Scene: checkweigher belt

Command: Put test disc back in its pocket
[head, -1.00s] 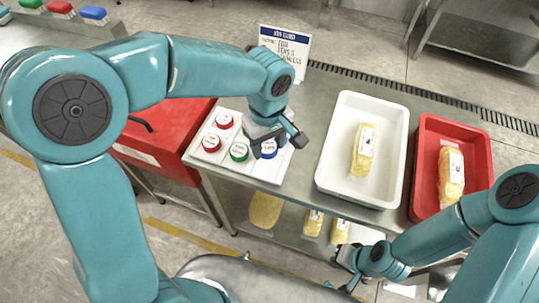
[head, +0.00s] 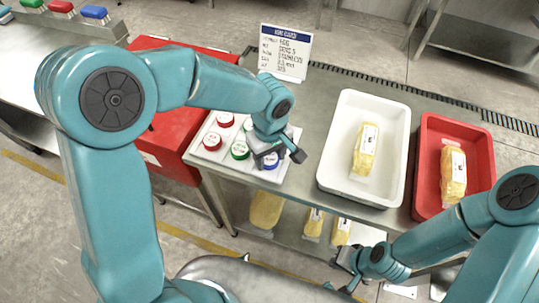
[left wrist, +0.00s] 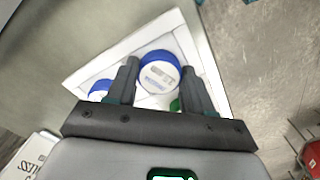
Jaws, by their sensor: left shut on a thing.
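My left gripper (head: 277,158) is over the front right of the white disc tray (head: 211,158). It is shut on a blue-rimmed disc (left wrist: 158,72), which sits between the two fingers in the left wrist view. The disc also shows below the gripper in the head view (head: 271,161). Whether it touches its pocket cannot be told. A green disc (head: 240,150) and red discs (head: 212,142) (head: 225,119) sit in the tray. A second blue disc (left wrist: 100,88) shows in the left wrist view. My right gripper (head: 347,268) is low at the front, away from the tray; its jaws are unclear.
A white bin (head: 328,172) and a red bin (head: 427,190) each hold a yellow pack, right of the tray. An information card (head: 286,52) stands behind the tray. A red box (head: 170,130) is at left. Yellow packs (head: 266,210) lie on the shelf below.

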